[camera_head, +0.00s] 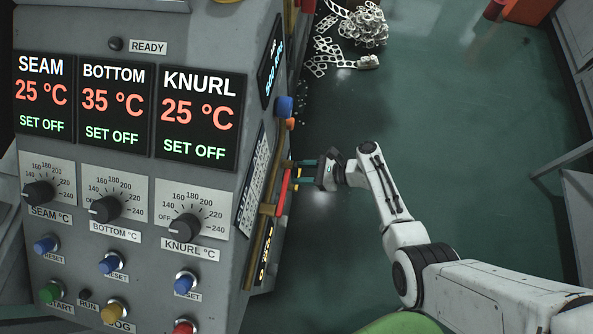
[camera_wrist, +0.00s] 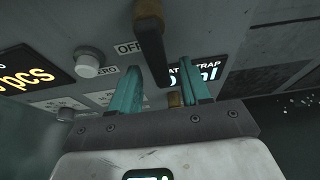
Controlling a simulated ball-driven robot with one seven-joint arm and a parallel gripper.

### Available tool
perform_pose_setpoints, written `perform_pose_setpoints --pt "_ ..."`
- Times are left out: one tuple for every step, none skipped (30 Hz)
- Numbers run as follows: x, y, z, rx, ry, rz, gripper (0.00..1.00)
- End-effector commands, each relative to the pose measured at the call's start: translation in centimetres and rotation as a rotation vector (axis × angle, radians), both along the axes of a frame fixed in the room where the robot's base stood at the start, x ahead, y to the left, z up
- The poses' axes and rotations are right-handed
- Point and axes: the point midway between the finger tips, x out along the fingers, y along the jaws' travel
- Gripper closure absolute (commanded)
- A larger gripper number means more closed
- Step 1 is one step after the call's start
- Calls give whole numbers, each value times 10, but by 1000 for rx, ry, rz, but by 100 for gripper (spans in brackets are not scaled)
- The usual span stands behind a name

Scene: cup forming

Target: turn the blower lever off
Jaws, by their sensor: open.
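A dark lever with a worn orange-brown end (camera_wrist: 149,27) shows in the wrist view, beside an OFF label (camera_wrist: 128,48) on the grey machine's side. I take it for the blower lever; its name label is not readable. My gripper (camera_wrist: 160,68) is open, with one teal finger on each side of the lever in the picture. I cannot tell whether either finger touches it. In the head view my gripper (camera_head: 301,172) is at the machine's right side, by a red handle (camera_head: 282,190). The lever itself is hard to make out there.
The machine's front (camera_head: 135,190) carries temperature displays, dials and buttons. A blue knob (camera_head: 284,107) sticks out of its side above my gripper. In the wrist view a white knob (camera_wrist: 88,62) is left of the fingers. Green floor to the right is open; metal scrap (camera_head: 350,35) lies farther back.

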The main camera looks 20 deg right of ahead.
Motion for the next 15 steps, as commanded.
perform_pose_setpoints --pt "-6 -9 5 -1 1 -4 53" --pt "-9 -14 8 -1 1 -5 53" --pt "-14 -19 11 -1 0 -4 53" --pt "-17 -24 13 -1 1 -4 53" --pt "-20 -28 15 -1 1 -5 53" --pt "-24 -34 17 -1 0 -4 53" --pt "-27 -38 20 -2 0 -3 53" --pt "-30 -42 21 -1 0 -3 53" --pt "-34 -47 23 0 1 -4 53" --pt "-36 -50 25 -1 0 -4 53" --pt "-38 -52 26 1 1 -3 53" --pt "-40 -56 28 -1 1 -2 53" --pt "-41 -58 29 -1 1 -1 53" --pt "-43 -59 30 -1 1 -1 53" --pt "-44 -61 31 -1 1 -1 53"
